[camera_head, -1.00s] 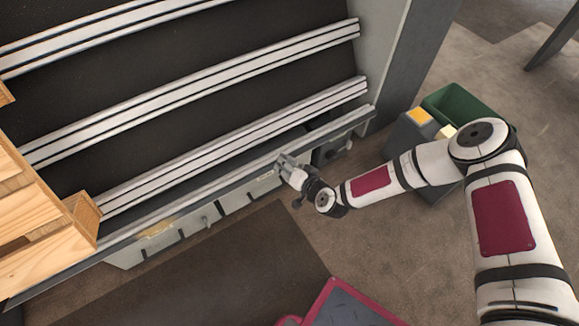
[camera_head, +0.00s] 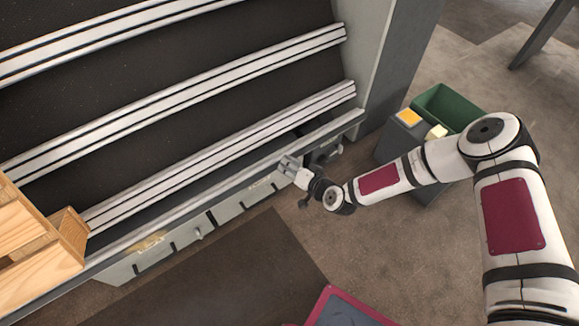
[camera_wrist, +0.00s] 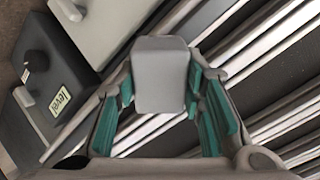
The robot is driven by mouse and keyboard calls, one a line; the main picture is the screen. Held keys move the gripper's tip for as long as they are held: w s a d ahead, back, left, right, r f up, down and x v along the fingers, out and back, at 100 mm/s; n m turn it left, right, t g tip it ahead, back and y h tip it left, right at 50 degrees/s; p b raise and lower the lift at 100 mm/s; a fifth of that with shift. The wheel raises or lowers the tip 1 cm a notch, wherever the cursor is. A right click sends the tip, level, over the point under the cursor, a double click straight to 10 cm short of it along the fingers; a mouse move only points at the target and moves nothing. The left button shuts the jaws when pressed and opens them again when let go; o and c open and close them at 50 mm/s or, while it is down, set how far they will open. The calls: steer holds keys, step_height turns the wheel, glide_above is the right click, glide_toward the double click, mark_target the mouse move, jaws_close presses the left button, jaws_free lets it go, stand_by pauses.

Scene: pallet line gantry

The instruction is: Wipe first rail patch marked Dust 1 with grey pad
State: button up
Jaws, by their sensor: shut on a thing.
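The grey pad (camera_wrist: 162,75) is held between the teal-lined fingers of my gripper (camera_wrist: 163,98) in the wrist view. In the head view my gripper (camera_head: 290,166) is over the front edge of the gantry, near its right end; the pad is too small to make out clearly there. The front rail (camera_head: 215,163) runs diagonally along the gantry edge. A yellowish dusty patch (camera_head: 150,243) shows on the front edge at the lower left, well away from my gripper. I cannot read a Dust 1 mark in either view.
Wooden crates (camera_head: 35,265) stand on the gantry at the left. Grey boxes with knobs line its front, one labelled "level" (camera_wrist: 61,101).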

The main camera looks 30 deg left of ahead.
steer(key=shift+p+v, duration=1)
steer(key=shift+v, duration=1.5)
steer(key=shift+s+f, duration=0.1)
steer(key=shift+s, duration=0.05)
steer(key=shift+p+v, duration=0.65)
steer(key=shift+v, duration=0.8)
